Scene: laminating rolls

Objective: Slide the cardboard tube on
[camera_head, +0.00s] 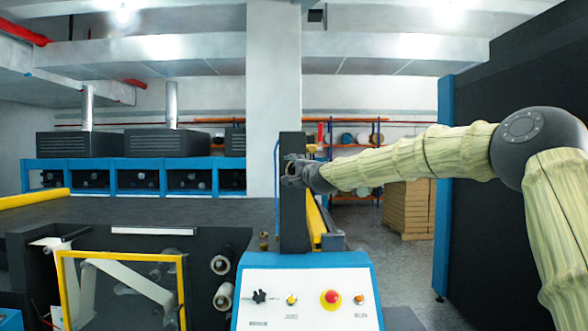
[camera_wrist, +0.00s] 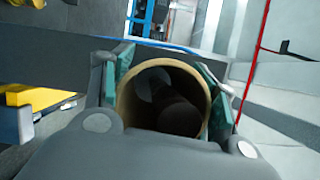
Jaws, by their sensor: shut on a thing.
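The tan cardboard tube (camera_wrist: 187,70) shows in the wrist view with its open end towards the camera. My gripper (camera_wrist: 168,82) is shut on it, with a green-padded finger on each side. Inside the tube is a dark, rounded form. I cannot tell whether this is a shaft within the tube or something seen through it. In the head view my gripper (camera_head: 293,172) is at the upper part of a dark upright post (camera_head: 293,222) behind the control panel. The tube cannot be made out clearly there, and its far end is hidden.
A blue-edged control panel (camera_head: 304,298) with knobs and a red button stands in front below. A yellow-framed guard (camera_head: 120,256) and rollers are at the left. A large dark cabinet (camera_head: 505,170) stands at the right. Stacked cardboard (camera_head: 408,208) stands behind my arm.

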